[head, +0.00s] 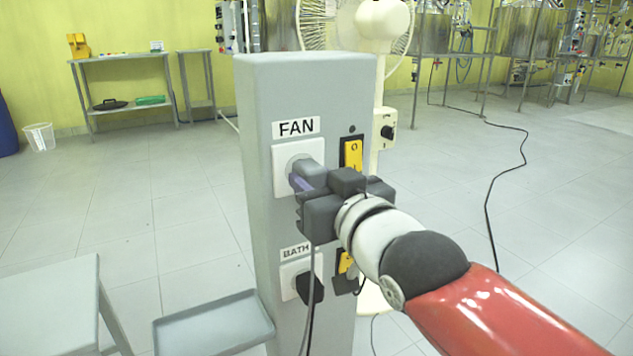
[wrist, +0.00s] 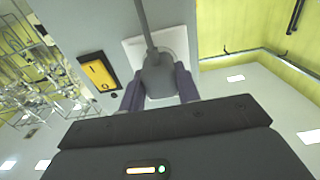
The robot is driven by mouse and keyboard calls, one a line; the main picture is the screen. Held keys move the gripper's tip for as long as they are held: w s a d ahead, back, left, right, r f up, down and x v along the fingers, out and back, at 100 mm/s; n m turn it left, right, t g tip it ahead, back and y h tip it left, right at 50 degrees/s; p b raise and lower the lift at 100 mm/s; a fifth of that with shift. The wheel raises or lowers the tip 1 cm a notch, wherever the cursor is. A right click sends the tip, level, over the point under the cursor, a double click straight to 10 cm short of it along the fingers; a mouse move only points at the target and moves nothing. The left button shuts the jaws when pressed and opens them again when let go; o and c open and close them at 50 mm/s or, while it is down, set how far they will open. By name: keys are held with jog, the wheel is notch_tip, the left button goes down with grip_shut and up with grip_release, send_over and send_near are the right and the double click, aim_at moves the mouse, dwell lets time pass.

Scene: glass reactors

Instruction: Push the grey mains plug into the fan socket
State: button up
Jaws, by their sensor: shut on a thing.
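The fan socket (head: 285,175) is a white plate under the FAN label on the grey post. The grey mains plug (head: 308,169) is at the front of this socket, its body close against the round recess. My gripper (head: 305,183) is shut on the plug. In the wrist view the plug (wrist: 157,80) sits between my two purple-grey fingers (wrist: 160,92), in front of the white fan socket (wrist: 180,47), with its cable running up. The pins are hidden, so I cannot tell how deep the plug is seated.
A yellow rocker switch (head: 352,154) is right of the socket. Below, a black plug (head: 309,288) is at the BATH socket (head: 289,279). A grey tray (head: 215,325) is at the post's lower left. A white fan (head: 381,22) stands behind. The floor at left is mostly free.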

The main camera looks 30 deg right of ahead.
jog(key=shift+w+r, duration=0.15)
jog(key=shift+w, duration=0.25)
grip_shut()
dwell(0.7)
jog(key=o, duration=1.2)
grip_release()
jog(key=shift+w, duration=0.2)
jog(key=shift+c, duration=0.2)
jog(key=shift+s, duration=0.25)
jog(key=s, duration=0.8)
jog(key=shift+s, duration=0.35)
jog(key=shift+a+f, duration=0.15)
jog(key=shift+f, duration=0.05)
jog(key=a+f+g, duration=0.4)
jog(key=f+g, duration=0.2)
jog(key=f, duration=0.5)
jog(key=a+f+g, duration=0.4)
jog(key=f+g, duration=0.2)
jog(key=f, duration=0.4)
notch_tip(320, 180, up, 13)
jog(key=p, duration=1.3)
jog(key=shift+f+y+p, duration=0.2)
jog(key=shift+y+p, duration=0.1)
